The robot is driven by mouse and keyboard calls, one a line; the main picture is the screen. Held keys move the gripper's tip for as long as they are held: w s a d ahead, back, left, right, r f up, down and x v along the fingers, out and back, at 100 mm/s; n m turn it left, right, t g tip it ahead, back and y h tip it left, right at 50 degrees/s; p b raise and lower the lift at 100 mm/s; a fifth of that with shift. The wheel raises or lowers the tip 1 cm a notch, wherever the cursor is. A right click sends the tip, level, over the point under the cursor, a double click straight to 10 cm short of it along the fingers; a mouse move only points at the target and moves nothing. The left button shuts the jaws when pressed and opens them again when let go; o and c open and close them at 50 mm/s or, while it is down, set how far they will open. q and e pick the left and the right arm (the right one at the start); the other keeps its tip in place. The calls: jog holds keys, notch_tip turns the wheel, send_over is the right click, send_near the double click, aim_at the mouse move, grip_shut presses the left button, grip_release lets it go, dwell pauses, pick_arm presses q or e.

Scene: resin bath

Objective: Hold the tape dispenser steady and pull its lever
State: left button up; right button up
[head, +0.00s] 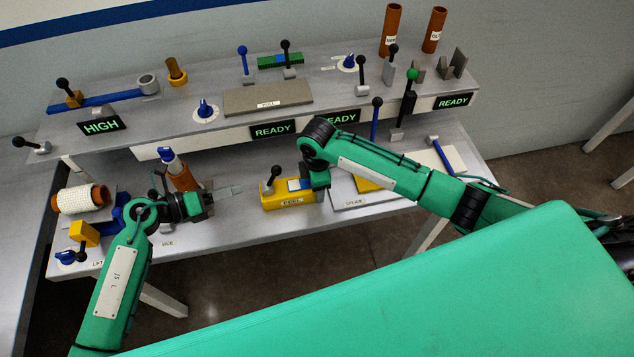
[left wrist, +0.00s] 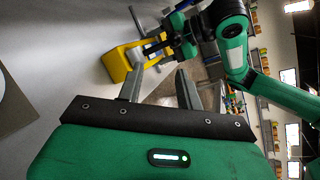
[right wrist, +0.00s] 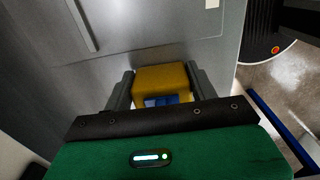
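The yellow tape dispenser (head: 284,202), labelled PEEL, sits near the front edge of the lower bench. Its lever (head: 272,178) stands up at its left end with a dark ball knob, and a blue and white part shows on top. My right gripper (head: 316,190) points down over its right end. In the right wrist view the fingers sit against both sides of the yellow body (right wrist: 160,78). My left gripper (head: 236,190) is left of the dispenser, pointing at it, open and empty. The left wrist view shows the dispenser (left wrist: 117,64) beyond the spread fingers.
A brown cylinder (head: 182,176) stands just behind my left gripper. A white roll (head: 82,198) and a yellow block (head: 84,233) are at the bench's left end. A raised shelf (head: 220,125) with levers and READY signs runs behind.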

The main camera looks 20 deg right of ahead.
jog(key=c, duration=0.5)
pick_arm(q)
jog(key=shift+d+r, duration=0.1)
jog(key=shift+d, duration=0.1)
jog(key=c, duration=0.6)
jog(key=s+d+r+n+t, duration=0.1)
jog(key=d+n+t, duration=0.1)
jog(key=s+d+r+n+t, duration=0.1)
jog(key=d+t, duration=0.2)
jog(key=s+d+r+n+t+h, duration=0.1)
jog(key=d+n+t, duration=0.1)
jog(key=shift+d+r+n, duration=0.15)
jog(key=shift+d+n, duration=0.05)
jog(key=shift+n, duration=0.1)
grip_shut()
jog(key=s+d+f+n+t+y, duration=0.2)
jog(key=s+f+n+y, duration=0.4)
jog(key=shift+s+n+y, duration=0.25)
jog(key=shift+n+y, duration=0.05)
jog(key=shift+n, duration=0.1)
